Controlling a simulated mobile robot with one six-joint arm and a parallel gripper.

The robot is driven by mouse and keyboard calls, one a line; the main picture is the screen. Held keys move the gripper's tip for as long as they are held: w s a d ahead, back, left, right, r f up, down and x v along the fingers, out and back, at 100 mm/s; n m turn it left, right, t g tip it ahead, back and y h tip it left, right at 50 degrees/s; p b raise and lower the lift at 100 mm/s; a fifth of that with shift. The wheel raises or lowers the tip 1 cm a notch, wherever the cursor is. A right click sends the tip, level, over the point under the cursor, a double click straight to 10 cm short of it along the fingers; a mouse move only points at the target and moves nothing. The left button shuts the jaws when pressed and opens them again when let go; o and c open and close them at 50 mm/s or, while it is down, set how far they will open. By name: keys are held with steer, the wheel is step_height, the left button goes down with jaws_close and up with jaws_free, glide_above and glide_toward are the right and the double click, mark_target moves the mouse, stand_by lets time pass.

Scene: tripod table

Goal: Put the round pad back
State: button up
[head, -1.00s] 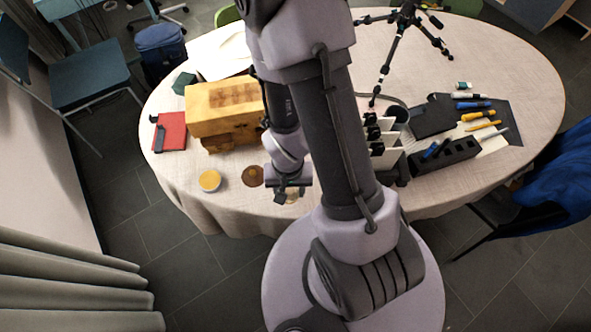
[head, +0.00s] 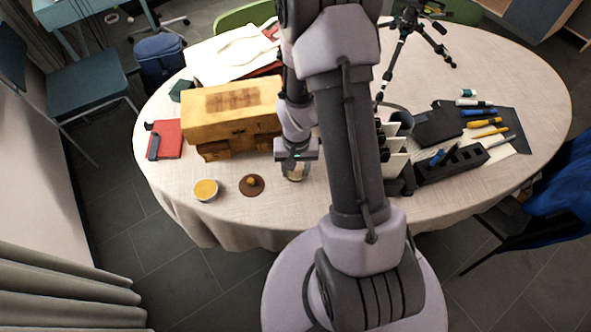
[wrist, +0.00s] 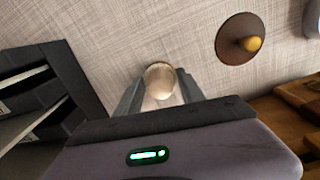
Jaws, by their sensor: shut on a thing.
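My gripper (wrist: 158,88) is shut on a pale, round-topped thing (wrist: 159,80), its fingers on both sides of it. In the head view my gripper (head: 296,156) is above the near part of the table, with the pale thing (head: 295,174) just below it. I cannot tell whether that thing touches the cloth. A flat brown round pad (head: 251,186) with a yellow-orange knob-like ball on it lies left of the gripper. The wrist view shows the pad (wrist: 231,49) and ball (wrist: 250,44) at upper right, apart from the fingers.
A cup with yellow contents (head: 206,188) stands left of the pad. A wooden box (head: 232,118) stands behind. A dark rack with pale panels (wrist: 38,92) is close left of the gripper in the wrist view. Pens and a tripod (head: 408,40) are at the right.

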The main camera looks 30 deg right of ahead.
steer(key=o, duration=1.5)
steer(key=shift+c, duration=0.2)
steer(key=a+r+t+p, duration=0.1)
steer(key=a+r+p, duration=0.15)
steer(key=r, duration=0.85)
steer(key=a+r+t+p, duration=0.1)
steer(key=r+p, duration=0.2)
steer(key=r, duration=0.9)
steer(key=s+a+r+t+y, duration=0.1)
steer(key=s+a+r, duration=0.4)
steer(key=r, duration=0.3)
steer(key=s+a+r+n+t, duration=0.1)
steer(key=s+a+r+t, duration=0.1)
steer(key=s+a+r, duration=0.4)
step_height(320, 180, up, 2)
steer(key=shift+s+n+t+y, duration=0.15)
steer(key=shift+n+t+y, duration=0.15)
steer(key=shift+y, duration=0.1)
